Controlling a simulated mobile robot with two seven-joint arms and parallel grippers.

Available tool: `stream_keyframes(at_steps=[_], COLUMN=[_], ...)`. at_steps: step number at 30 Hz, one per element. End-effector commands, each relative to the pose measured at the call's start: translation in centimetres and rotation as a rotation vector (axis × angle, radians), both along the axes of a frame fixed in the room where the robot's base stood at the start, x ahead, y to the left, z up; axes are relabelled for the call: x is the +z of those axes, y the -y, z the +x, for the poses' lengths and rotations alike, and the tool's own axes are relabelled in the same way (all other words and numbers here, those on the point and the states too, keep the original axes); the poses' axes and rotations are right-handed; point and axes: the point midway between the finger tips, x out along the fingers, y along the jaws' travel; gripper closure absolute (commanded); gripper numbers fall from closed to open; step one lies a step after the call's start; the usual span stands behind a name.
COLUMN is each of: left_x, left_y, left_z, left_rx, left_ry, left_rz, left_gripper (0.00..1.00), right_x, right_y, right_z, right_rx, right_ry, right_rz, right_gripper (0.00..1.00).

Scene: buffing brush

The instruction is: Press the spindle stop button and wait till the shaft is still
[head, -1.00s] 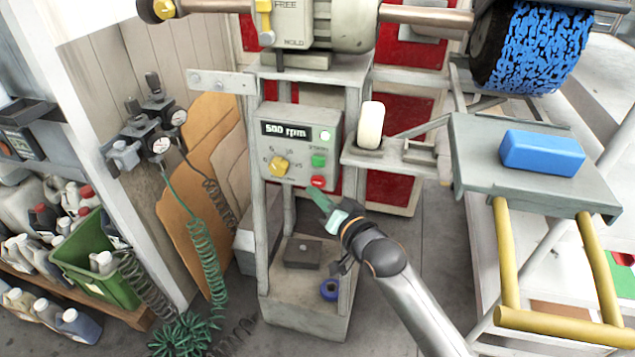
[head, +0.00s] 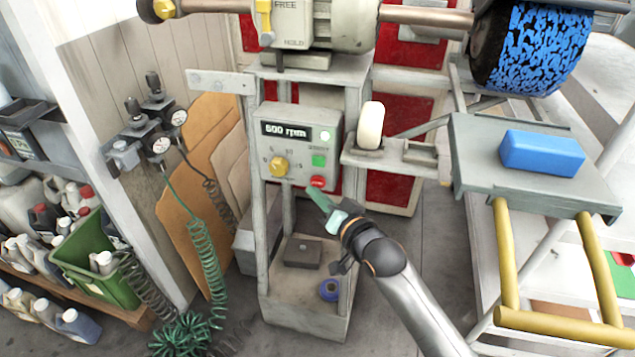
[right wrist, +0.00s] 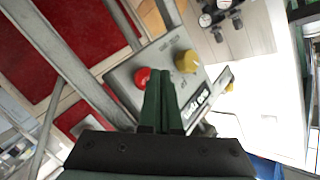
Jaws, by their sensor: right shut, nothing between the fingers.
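The grey control box (head: 297,147) stands upright on the machine frame, with a lit display (head: 287,130) that seems to read 500 rpm. Its red button (head: 317,182) is at the lower right, below a green button (head: 319,160); a yellow knob (head: 278,166) is at left. My right gripper (head: 312,192) is shut and empty, its green fingers pointing up just below the red button. In the right wrist view the red button (right wrist: 142,77) lies just left of the fingertips; contact cannot be told. The shaft (head: 428,16) runs right to the blue-mottled brush wheel (head: 533,48). My left gripper is not in view.
A small shelf (head: 385,160) with a white rounded piece (head: 370,125) juts out right of the box. A grey table (head: 480,165) with a blue block (head: 541,153) stands farther right. Coiled green hose (head: 208,250) hangs at left.

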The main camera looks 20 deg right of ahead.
Motion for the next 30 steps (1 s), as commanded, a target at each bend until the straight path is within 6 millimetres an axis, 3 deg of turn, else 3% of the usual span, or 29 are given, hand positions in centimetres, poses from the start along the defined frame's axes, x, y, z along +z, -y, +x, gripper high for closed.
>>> stream_keyframes(at_steps=[30], left_x=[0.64], left_y=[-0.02], left_z=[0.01], left_rx=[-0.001], left_ry=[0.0], left_rz=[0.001], left_gripper=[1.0], right_x=[0.04], right_y=[0.73], right_z=[1.08], right_rx=[0.0], right_ry=[0.0], right_rz=[-0.001], right_gripper=[1.0])
